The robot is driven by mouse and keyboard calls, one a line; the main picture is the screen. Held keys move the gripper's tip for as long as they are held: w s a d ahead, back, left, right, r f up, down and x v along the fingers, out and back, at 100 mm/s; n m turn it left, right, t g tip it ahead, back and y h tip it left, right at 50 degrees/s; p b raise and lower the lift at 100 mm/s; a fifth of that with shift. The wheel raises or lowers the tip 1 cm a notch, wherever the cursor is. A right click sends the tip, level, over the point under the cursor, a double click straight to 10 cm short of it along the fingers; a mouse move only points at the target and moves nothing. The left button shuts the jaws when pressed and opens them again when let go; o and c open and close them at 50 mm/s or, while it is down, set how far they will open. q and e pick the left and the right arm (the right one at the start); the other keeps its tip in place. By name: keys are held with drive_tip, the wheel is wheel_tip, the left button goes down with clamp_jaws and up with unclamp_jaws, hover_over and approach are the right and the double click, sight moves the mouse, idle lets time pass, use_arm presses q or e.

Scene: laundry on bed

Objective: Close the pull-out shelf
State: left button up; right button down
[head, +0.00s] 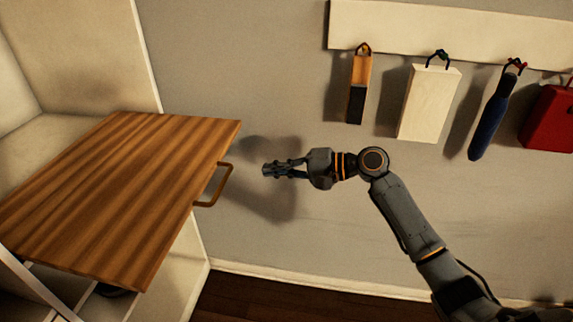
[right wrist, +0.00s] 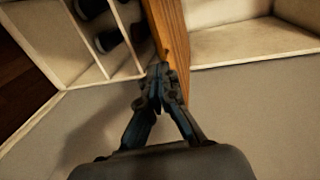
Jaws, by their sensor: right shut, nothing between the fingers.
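The pull-out shelf (head: 115,195) is a striped brown wooden board that sticks out of a white cabinet at the left of the head view. Its brown handle (head: 221,186) is on the edge facing my right gripper. My right gripper (head: 266,170) is shut and empty, to the right of the handle and apart from it in the head view. In the right wrist view the shut fingertips (right wrist: 160,72) point at the shelf's edge (right wrist: 170,40); whether they touch is hard to tell there. My left gripper is not in view.
The white cabinet (head: 180,285) has lower compartments with dark items (right wrist: 108,40). On the grey wall a white rail (head: 450,30) carries an orange and black item (head: 358,90), a cream block (head: 428,103), a blue item (head: 489,120) and a red bag (head: 550,118).

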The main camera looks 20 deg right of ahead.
sight(231, 171)
drive_tip(key=p+x, duration=0.1)
drive_tip(key=x, duration=0.7)
drive_tip(key=shift+w, duration=0.1)
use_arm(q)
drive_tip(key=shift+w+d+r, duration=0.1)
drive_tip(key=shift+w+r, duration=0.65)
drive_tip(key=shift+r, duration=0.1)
use_arm(e)
drive_tip(key=shift+f, duration=0.1)
